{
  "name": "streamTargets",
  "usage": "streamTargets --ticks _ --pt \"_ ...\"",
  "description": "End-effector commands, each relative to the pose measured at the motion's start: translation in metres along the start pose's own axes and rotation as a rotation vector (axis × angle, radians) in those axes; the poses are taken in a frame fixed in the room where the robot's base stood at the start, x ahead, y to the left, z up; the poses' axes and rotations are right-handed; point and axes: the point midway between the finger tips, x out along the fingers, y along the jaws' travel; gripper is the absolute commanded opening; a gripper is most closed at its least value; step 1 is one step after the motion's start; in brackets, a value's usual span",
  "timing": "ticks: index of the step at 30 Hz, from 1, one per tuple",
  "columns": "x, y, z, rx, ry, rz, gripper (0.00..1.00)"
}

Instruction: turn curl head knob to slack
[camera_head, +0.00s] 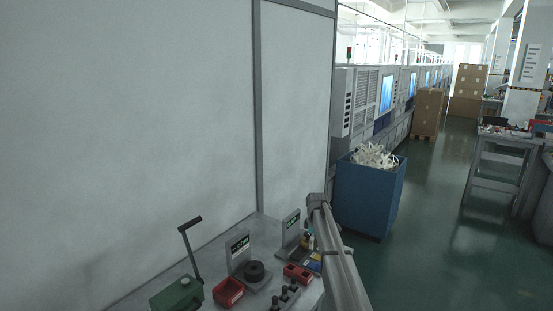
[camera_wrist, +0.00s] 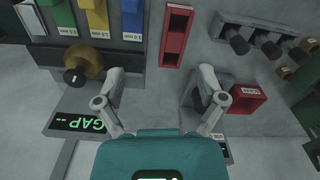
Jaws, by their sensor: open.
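In the wrist view a round brass part with a black knob (camera_wrist: 75,76) sits at left, beside a dark display reading "GAP --" (camera_wrist: 78,123). No readable label shows which part is the curl head knob. My gripper (camera_wrist: 161,74) is open and empty over the grey surface, its left finger to the right of the brass part. Several black-ended knobs or pegs (camera_wrist: 239,45) line a grey rack at upper right. In the head view my arm reaches toward the bench; its gripper is not clearly visible there. A black round part (camera_head: 255,271) sits before a green-lit display (camera_head: 240,245).
Yellow (camera_wrist: 97,20), green and blue blocks with mm labels stand at the wrist view's top left. Red bins (camera_wrist: 175,38) (camera_wrist: 246,98) lie between and right of the fingers.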

Motion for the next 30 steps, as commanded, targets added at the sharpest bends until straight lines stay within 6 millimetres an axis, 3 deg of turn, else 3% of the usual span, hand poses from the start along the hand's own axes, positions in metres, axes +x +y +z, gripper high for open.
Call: streamTargets --ticks 8,12,30 --pt "0.012 -0.049 0.027 0.128 0.000 0.000 0.89" --pt "0.021 -0.083 0.046 0.225 0.000 0.000 0.89" --pt "0.073 -0.311 0.167 0.897 -0.001 0.000 0.89"
